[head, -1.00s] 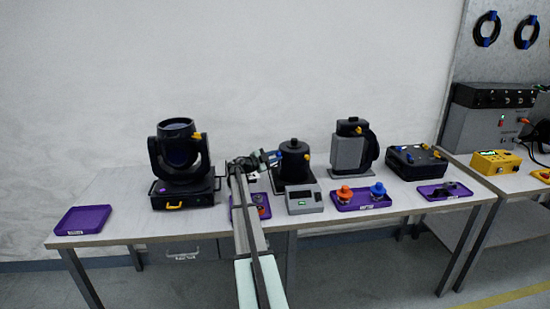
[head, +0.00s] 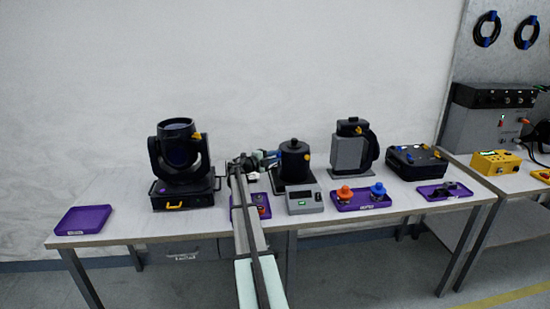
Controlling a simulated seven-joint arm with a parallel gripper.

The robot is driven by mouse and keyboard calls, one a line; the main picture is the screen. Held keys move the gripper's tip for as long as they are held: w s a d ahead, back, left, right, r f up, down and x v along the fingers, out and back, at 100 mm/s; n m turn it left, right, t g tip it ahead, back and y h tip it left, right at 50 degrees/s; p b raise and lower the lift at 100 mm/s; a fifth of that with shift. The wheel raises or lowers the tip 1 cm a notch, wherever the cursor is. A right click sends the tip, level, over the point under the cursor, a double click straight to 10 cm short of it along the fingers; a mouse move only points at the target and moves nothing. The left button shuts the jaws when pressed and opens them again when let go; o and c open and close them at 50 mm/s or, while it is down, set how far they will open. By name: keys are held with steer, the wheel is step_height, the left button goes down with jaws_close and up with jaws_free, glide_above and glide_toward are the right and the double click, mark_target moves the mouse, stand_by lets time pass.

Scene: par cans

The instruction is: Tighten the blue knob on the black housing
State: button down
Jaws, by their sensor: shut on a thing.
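The black housing (head: 294,164) is an upright can with a lidded top, left of the table's middle. A yellow-orange knob (head: 307,159) sits on its right side. The blue knob (head: 277,154) is on its left side, mostly hidden by my gripper. My gripper (head: 272,158) reaches in from the left at knob height and is shut on the blue knob. The fingers are small and partly blurred into the knob, so its seating cannot be seen.
A grey box with a green display (head: 304,199) stands just in front of the housing. A purple tray (head: 364,206) with orange and blue knobs lies to its right. A black moving-head light (head: 180,160) stands left. The tabletop (head: 130,195) is bare between it and the empty left tray (head: 83,219).

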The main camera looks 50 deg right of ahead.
steer(key=shift+a+f, duration=0.1)
steer(key=shift+a, duration=0.05)
steer(key=c, duration=0.9)
jaws_free()
steer(key=shift+c, duration=0.2)
steer(key=v, duration=1.3)
steer(key=shift+a, duration=0.35)
steer(key=shift+w, duration=0.1)
